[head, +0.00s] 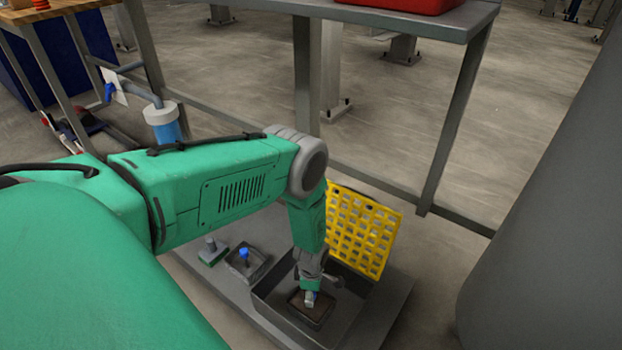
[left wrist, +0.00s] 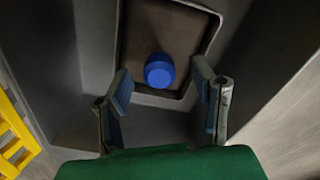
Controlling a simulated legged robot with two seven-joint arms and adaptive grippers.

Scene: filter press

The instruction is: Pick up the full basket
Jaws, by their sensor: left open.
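The basket (head: 299,311) sits low inside an open dark grey housing (head: 262,312) in the head view. It looks filled with brown material, and the left wrist view shows this brown fill (left wrist: 150,35) inside a grey rim. A blue knob (left wrist: 159,70) stands up from its middle. My left gripper (head: 318,283) reaches down into the housing over the basket. In the left wrist view my left gripper (left wrist: 161,76) is open, its fingers on either side of the knob with gaps. Whether the fingertips are level with the knob is unclear. My right gripper is out of view.
A yellow grid lid (head: 365,230) stands raised behind the housing. A small tray with a blue knob (head: 244,254) and a green-based part (head: 211,252) sit to its left. A grey table frame (head: 455,125) stands behind, with a red container (head: 410,3) on top.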

